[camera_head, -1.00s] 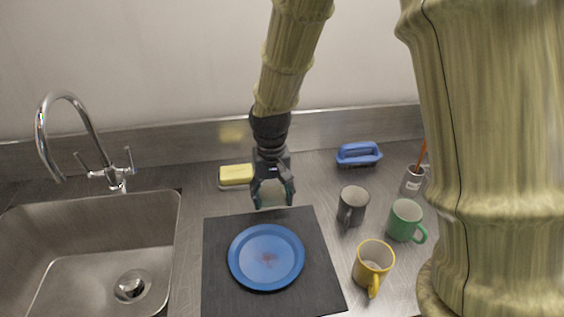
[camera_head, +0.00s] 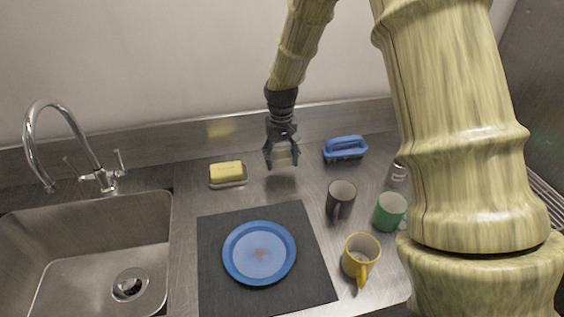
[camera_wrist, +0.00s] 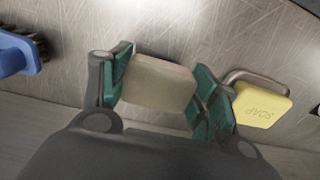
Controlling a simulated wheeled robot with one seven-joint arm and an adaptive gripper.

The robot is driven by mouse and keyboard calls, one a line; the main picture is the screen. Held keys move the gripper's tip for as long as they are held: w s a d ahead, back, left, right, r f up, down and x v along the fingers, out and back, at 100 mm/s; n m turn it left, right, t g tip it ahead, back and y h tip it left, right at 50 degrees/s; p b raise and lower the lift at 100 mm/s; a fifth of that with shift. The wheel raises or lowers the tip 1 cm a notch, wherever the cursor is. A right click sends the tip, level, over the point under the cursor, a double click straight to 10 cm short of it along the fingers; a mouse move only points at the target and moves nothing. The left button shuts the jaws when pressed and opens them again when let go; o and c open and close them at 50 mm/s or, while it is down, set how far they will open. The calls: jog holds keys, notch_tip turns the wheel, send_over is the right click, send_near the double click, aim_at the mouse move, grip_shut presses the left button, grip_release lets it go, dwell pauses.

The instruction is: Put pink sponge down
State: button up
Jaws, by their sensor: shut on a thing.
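My gripper (camera_head: 283,164) is at the back of the steel counter, between the yellow soap and the blue brush. In the wrist view its green-padded fingers (camera_wrist: 163,84) are shut on the sponge (camera_wrist: 158,83), a pale block that looks beige-pink there. The sponge shows only as a small pale patch (camera_head: 283,157) between the fingers in the head view. It seems to be held just above the bare counter; I cannot tell how large the gap is.
Yellow soap (camera_head: 226,170) sits in a dish to the left, a blue brush (camera_head: 345,146) to the right. A grey mug (camera_head: 341,197), green mug (camera_head: 390,211) and yellow mug (camera_head: 360,258) stand front right. A blue plate (camera_head: 259,252) lies on a dark mat (camera_head: 213,293); the sink (camera_head: 90,250) is left.

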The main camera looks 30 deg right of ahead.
aim_at(282, 165)
jog(key=shift+w+d, duration=0.15)
jog(key=shift+d, duration=0.05)
jog(key=shift+f+p, duration=0.7)
jog(key=shift+f, duration=1.05)
jog(key=o, duration=1.1)
jog(key=shift+f, duration=0.15)
jog(key=shift+o, duration=0.2)
notch_tip(282, 165, up, 12)
jog(key=b, duration=0.3)
jog(key=shift+r, duration=0.2)
